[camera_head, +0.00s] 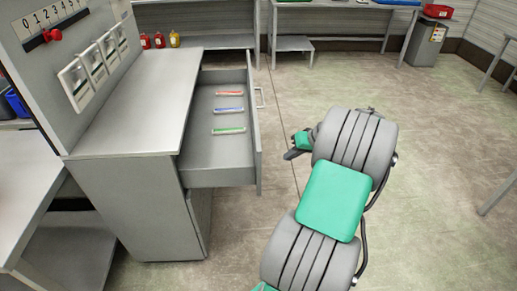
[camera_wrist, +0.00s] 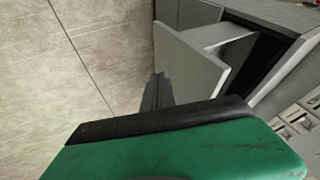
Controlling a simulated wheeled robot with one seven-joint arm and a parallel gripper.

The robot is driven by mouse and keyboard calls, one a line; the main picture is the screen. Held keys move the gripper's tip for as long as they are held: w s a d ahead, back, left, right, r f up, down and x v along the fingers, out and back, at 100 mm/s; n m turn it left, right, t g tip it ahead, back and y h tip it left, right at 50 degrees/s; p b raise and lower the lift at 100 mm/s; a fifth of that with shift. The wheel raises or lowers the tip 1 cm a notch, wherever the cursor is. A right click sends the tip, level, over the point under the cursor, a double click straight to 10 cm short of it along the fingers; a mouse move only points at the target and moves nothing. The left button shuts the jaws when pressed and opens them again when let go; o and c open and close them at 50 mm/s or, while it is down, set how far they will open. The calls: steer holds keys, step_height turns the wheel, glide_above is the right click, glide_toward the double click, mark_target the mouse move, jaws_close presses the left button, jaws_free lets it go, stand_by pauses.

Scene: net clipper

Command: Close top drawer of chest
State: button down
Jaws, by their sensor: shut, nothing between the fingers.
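The grey chest (camera_head: 135,205) stands at the left with its top drawer (camera_head: 215,170) pulled out to the right. The drawer holds a red, a blue and a green slim item, and a pale handle (camera_head: 260,97) sits on its front. My gripper (camera_head: 287,155) is shut and empty, to the right of the drawer front with a small gap in the head view. In the wrist view, my gripper's dark fingers (camera_wrist: 157,90) appear by the lower left edge of the drawer front (camera_wrist: 188,58). Whether they touch it is unclear there.
A panel with numbered marks and a red knob (camera_head: 53,35) rises above the chest top. Small red and yellow containers (camera_head: 174,39) stand behind it. A side table (camera_head: 25,170) is at the left.

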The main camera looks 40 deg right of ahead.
steer(key=w+a+r+x, duration=0.1)
steer(key=x, duration=1)
steer(key=shift+w+a, duration=0.2)
steer(key=shift+a, duration=0.2)
